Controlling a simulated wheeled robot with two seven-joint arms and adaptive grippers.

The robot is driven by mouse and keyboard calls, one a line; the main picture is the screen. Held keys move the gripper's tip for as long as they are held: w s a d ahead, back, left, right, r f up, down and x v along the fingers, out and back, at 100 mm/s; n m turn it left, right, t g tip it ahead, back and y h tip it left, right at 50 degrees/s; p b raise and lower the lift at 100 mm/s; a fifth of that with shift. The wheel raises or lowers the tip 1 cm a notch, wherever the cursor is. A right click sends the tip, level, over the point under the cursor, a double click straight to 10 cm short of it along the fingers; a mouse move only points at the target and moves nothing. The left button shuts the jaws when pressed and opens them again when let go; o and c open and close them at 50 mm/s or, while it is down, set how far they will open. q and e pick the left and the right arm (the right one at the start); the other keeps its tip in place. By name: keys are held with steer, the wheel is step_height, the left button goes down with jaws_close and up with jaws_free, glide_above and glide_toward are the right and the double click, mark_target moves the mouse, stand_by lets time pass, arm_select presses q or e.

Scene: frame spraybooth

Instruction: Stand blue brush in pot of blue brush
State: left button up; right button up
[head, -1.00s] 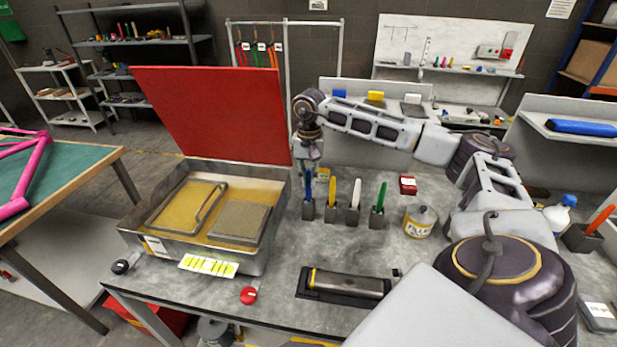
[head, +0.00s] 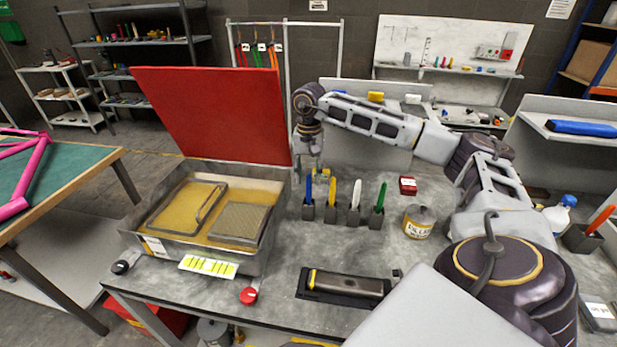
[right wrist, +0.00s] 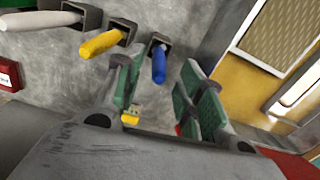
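The blue brush (head: 309,188) stands handle up in its dark square pot (head: 308,211), at the left end of a row of pots on the grey bench. In the right wrist view the blue brush (right wrist: 159,64) and its pot (right wrist: 160,42) lie beyond the gap between my fingertips. My right gripper (head: 310,163) is just above the brush. In the right wrist view the gripper (right wrist: 165,80) is open, its green-padded fingers apart with nothing held between them. My left gripper is not in view.
Pots with the yellow (head: 333,190), white (head: 355,194) and green (head: 380,197) brushes stand to the right. A metal tray with an open red lid (head: 215,115) is at the left. A filler tin (head: 419,222) and a red box (head: 408,186) stand at the right.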

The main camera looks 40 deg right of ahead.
step_height(320, 180, up, 10)
steer(key=shift+d+r, duration=0.15)
steer(key=shift+r, duration=0.1)
stand_by(0.3)
steer(key=shift+r, duration=0.1)
stand_by(0.9)
step_height(320, 180, up, 9)
steer(key=p, duration=0.9)
steer(key=shift+r+p, duration=0.4)
steer(key=shift+p, duration=0.15)
